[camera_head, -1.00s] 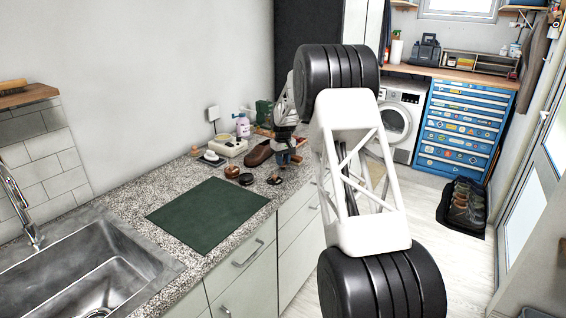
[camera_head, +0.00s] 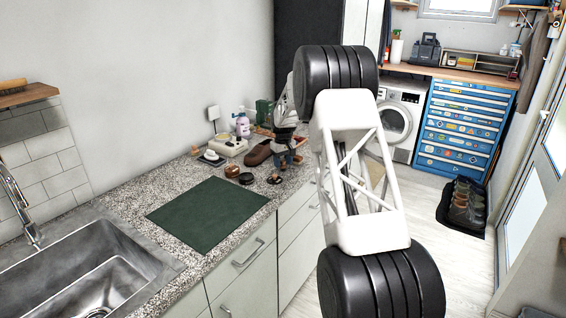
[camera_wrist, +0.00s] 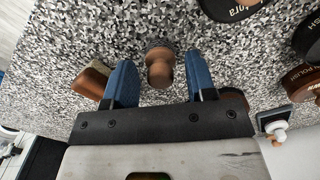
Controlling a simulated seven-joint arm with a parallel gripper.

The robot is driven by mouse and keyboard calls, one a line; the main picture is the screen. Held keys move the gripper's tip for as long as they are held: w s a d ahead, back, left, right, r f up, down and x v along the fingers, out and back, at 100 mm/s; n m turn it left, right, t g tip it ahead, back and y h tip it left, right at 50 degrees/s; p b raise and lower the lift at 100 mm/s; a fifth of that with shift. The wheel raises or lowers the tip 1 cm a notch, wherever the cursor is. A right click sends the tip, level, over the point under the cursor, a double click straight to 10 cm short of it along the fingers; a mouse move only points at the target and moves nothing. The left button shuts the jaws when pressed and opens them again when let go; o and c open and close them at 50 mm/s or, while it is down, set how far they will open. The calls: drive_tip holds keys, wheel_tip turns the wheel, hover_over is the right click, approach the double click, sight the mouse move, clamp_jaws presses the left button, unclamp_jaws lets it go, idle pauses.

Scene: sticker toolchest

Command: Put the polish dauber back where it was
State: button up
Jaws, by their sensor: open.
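My gripper (camera_wrist: 159,62) is open in the wrist view, its two blue fingers apart and pointing at the speckled countertop (camera_wrist: 120,30). A small brown wooden piece with a dark round end (camera_wrist: 159,72), which looks like the polish dauber, sits between the fingers with a gap on each side. In the head view my gripper (camera_head: 286,163) is low over the counter beyond the green mat; the dauber cannot be clearly told apart there.
A brown wooden block (camera_wrist: 90,82) lies just left of the left finger. Polish tins (camera_wrist: 301,82) are at the right, and a black disc (camera_wrist: 228,8) is at the top. In the head view, a brown shoe (camera_head: 258,153) is near my gripper; the green mat (camera_head: 208,214) is bare.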

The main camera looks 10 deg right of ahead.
sight(283, 161)
drive_tip(key=shift+r, duration=0.1)
wheel_tip(283, 161, up, 12)
idle(0.7)
idle(0.5)
drive_tip(key=s+a+r+m, duration=0.1)
drive_tip(key=s+r, duration=0.4)
drive_tip(key=s, duration=0.7)
drive_tip(key=s+a+r+t, duration=0.1)
drive_tip(key=s+r, duration=0.5)
drive_tip(key=s, duration=0.6)
drive_tip(key=s+a+r+m, duration=0.1)
drive_tip(key=s+r, duration=0.4)
drive_tip(key=s, duration=0.7)
drive_tip(key=s+f, duration=0.3)
drive_tip(key=s, duration=0.9)
drive_tip(key=s+f+m+t, duration=0.1)
drive_tip(key=s+f, duration=0.2)
drive_tip(key=s, duration=1)
drive_tip(key=s+f+m, duration=0.1)
drive_tip(key=s+f, duration=0.2)
drive_tip(key=s, duration=1)
drive_tip(key=shift+a+t, duration=0.3)
drive_tip(key=shift+a, duration=0.1)
